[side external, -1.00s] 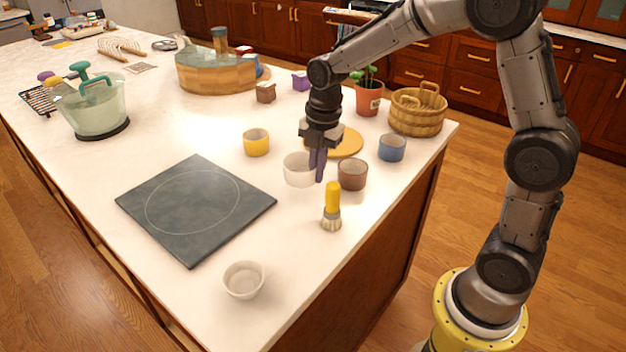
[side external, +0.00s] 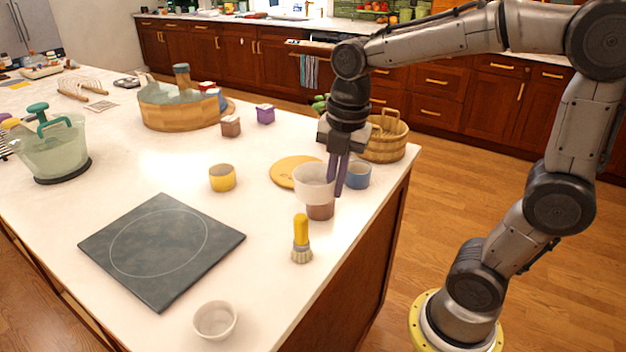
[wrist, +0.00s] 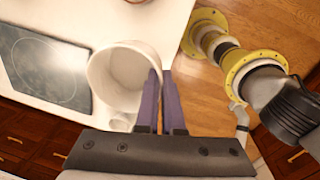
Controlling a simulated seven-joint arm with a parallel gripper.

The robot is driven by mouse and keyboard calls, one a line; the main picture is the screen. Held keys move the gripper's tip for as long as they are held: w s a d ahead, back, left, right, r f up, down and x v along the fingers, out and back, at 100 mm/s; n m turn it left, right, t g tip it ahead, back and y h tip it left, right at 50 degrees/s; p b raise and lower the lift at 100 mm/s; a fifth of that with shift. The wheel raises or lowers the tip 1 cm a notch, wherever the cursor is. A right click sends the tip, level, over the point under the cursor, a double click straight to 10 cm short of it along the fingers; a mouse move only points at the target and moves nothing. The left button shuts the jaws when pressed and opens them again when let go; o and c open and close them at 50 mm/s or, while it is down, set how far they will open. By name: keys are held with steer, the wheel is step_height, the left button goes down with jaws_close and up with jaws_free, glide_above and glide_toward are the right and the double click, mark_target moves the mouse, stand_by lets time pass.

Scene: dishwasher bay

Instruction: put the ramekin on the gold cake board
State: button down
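The white ramekin (side external: 312,184) is held up in the air by its wall in my gripper (side external: 339,192). In the wrist view the fingers (wrist: 160,102) pinch the right side of the ramekin (wrist: 108,78), one finger inside and one outside. Its opening faces the camera and looks empty. The round gold cake board (side external: 287,171) lies flat on the counter behind the ramekin, which hides part of its right side in the side view.
A brown cup (side external: 320,212) shows below the ramekin; a blue cup (side external: 358,175) stands right of it. A yellow cup (side external: 222,178), brush (side external: 301,240), small white bowl (side external: 215,320) and dark cooktop (side external: 160,250) stand around. A wooden basket (side external: 385,142) is behind my gripper.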

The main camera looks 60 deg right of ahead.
steer(key=w+d+m, duration=0.2)
steer(key=w+d, duration=0.1)
steer(key=d, duration=0.5)
steer(key=w+d+m, duration=0.2)
steer(key=w+d, duration=0.2)
steer(key=d, duration=0.3)
steer(key=w+d+f, duration=0.2)
steer(key=w, duration=0.1)
steer(key=w+d+f, duration=0.1)
steer(key=w+f, duration=0.2)
steer(key=w, duration=0.1)
steer(key=w+d+f, duration=0.2)
steer(key=w+f, duration=0.1)
steer(key=w, duration=0.1)
steer(key=shift+d, duration=0.35)
steer(key=shift+w+d+f, duration=0.2)
steer(key=shift+w+f, duration=0.25)
steer(key=shift+f, duration=0.25)
steer(key=shift+w+f, duration=0.1)
steer(key=shift+f, duration=1.45)
steer(key=shift+f, duration=0.15)
steer(key=c, duration=1)
jaws_free()
steer(key=shift+c, duration=0.2)
